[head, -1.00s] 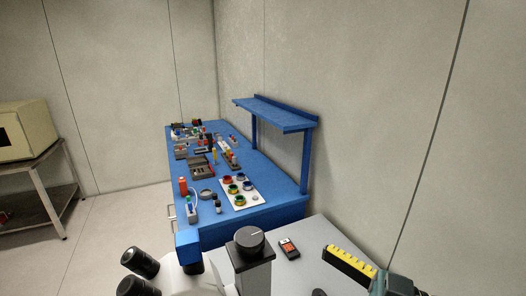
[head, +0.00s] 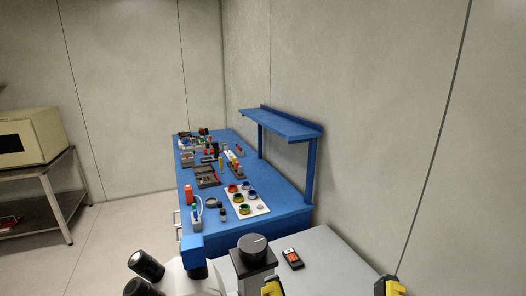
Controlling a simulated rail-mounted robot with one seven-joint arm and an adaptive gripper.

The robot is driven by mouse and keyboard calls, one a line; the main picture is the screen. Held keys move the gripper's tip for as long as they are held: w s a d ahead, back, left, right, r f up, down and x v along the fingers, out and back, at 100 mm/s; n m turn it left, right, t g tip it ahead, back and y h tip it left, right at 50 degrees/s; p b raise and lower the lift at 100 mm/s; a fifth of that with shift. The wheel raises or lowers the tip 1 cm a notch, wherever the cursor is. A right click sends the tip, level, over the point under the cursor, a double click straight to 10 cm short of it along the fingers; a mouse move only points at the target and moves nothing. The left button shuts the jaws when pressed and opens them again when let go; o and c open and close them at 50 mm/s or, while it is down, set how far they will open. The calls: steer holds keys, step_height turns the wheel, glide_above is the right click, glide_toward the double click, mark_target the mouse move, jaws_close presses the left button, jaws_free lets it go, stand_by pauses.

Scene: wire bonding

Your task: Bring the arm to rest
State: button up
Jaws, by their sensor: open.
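My gripper (head: 331,287) shows at the bottom edge of the head view, right of centre. Its two yellow and black fingertips stand wide apart, so it is open. I see nothing held between them. The rest of the gripper and the arm are cut off below the frame.
A white instrument (head: 203,285) with black eyepieces (head: 148,264) and a knobbed column (head: 252,249) stands close in front. A black and orange handheld device (head: 292,258) lies on the grey table (head: 325,250). Beyond is a cluttered blue bench (head: 275,184) with a shelf (head: 281,124). Floor is clear at left.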

step_height(320, 180, up, 31)
steer(key=p, duration=2.9)
steer(key=shift+w+f, duration=0.2)
steer(key=shift+w, duration=0.05)
steer(key=shift+d, duration=0.1)
steer(key=shift+s, duration=0.1)
